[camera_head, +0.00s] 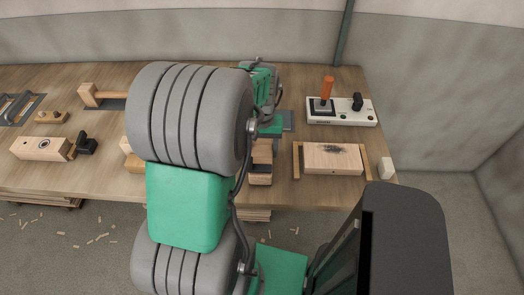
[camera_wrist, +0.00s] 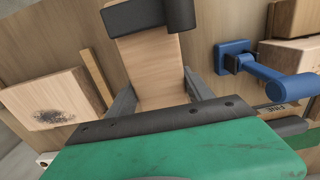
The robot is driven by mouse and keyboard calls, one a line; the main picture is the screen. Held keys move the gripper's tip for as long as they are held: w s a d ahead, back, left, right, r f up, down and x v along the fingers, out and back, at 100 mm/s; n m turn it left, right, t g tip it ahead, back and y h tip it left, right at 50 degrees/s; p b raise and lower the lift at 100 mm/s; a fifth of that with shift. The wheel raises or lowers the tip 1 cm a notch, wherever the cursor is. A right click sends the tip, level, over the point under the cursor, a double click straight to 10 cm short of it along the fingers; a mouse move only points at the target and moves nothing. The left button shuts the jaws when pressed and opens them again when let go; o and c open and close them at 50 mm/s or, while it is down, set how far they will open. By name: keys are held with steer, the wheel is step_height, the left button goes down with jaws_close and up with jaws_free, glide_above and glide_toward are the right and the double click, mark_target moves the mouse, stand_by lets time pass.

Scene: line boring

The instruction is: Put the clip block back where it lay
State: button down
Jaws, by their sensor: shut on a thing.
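My gripper (camera_wrist: 160,95) is shut on a pale wooden block, which I take to be the clip block (camera_wrist: 158,68). A grey finger stands on each side of it. A black piece with a rounded end (camera_wrist: 152,16) lies across the block's far end in the wrist view. In the head view my arm covers most of the gripper; wood (camera_head: 262,154) shows just below it, near the bench's front edge. I cannot tell whether the held block touches the bench.
On the bench (camera_head: 388,135), a board with a dark smudge (camera_head: 333,158) lies between wooden rails to the right. Behind it is a white control box (camera_head: 340,116) with an orange handle. A blue handled fitting (camera_wrist: 265,72) is close beside the gripper. Several blocks stand left, including a holed one (camera_head: 40,149).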

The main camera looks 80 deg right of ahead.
steer(key=shift+f, duration=0.85)
steer(key=shift+f, duration=0.2)
steer(key=shift+c, duration=2)
jaws_free()
